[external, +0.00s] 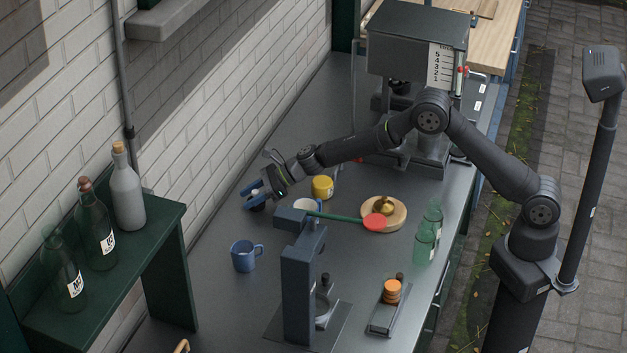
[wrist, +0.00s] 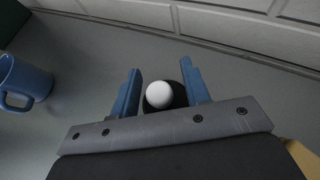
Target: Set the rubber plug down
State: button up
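A dark round piece with a white ball-shaped top (wrist: 160,95) lies between my fingers in the wrist view; I take it to be the rubber plug. In the external view my gripper (external: 254,192) points down low over the grey counter near the brick wall, with the dark plug (external: 257,207) under the fingers. Whether the plug touches the counter cannot be told.
A blue mug (external: 243,256) stands nearer the camera. A yellow mug (external: 322,186) and a white cup (external: 307,204) stand right of my gripper. Open counter surrounds the plug.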

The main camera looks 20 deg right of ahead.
jog(key=shift+r, duration=0.25)
jog(key=v, duration=1.2)
jog(key=shift+f, duration=0.15)
jog(key=x, duration=1.2)
jog(key=shift+d, duration=0.1)
